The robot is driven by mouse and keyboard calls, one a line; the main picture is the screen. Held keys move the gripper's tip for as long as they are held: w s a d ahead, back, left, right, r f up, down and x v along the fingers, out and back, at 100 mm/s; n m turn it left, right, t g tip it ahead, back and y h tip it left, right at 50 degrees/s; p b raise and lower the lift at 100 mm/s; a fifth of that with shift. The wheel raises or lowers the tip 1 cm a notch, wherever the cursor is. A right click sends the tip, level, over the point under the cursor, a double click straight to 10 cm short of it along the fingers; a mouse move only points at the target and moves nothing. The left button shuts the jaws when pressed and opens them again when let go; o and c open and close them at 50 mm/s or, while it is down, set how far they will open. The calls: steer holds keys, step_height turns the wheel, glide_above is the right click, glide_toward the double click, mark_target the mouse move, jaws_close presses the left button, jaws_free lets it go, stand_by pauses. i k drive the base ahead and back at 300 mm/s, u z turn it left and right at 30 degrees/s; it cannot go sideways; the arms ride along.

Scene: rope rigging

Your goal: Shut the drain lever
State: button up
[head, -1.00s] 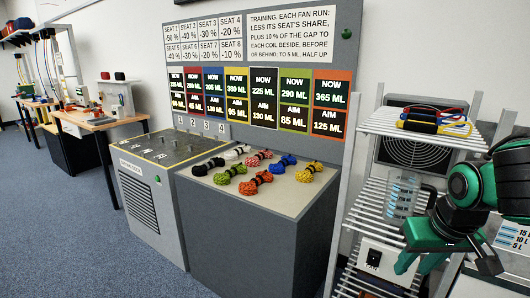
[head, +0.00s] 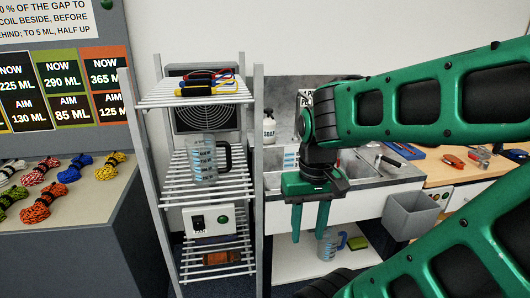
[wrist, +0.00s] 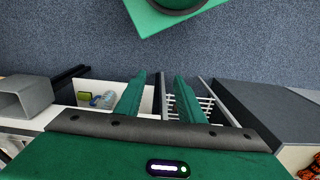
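I cannot pick out the drain lever for sure in either view. The sink (head: 365,172) stands behind my arm, which hides part of it. A dark-handled fitting (head: 388,162) shows at the right side of the sink; I cannot tell whether it is the lever. My gripper (head: 309,225) hangs fingers down in front of the sink, with its two green fingers apart and nothing between them. In the wrist view my gripper (wrist: 158,92) is also open and empty, above the floor and the low shelf.
A wire rack (head: 200,190) holds a measuring jug (head: 204,160), coloured coils and a switch box (head: 209,219). A grey bin (head: 412,215) hangs right of the sink. A second jug (head: 327,246) and a green sponge (head: 357,242) sit on the low shelf. Soap stands behind the sink.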

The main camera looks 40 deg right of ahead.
mark_target(380, 157)
steer(key=z, duration=0.8)
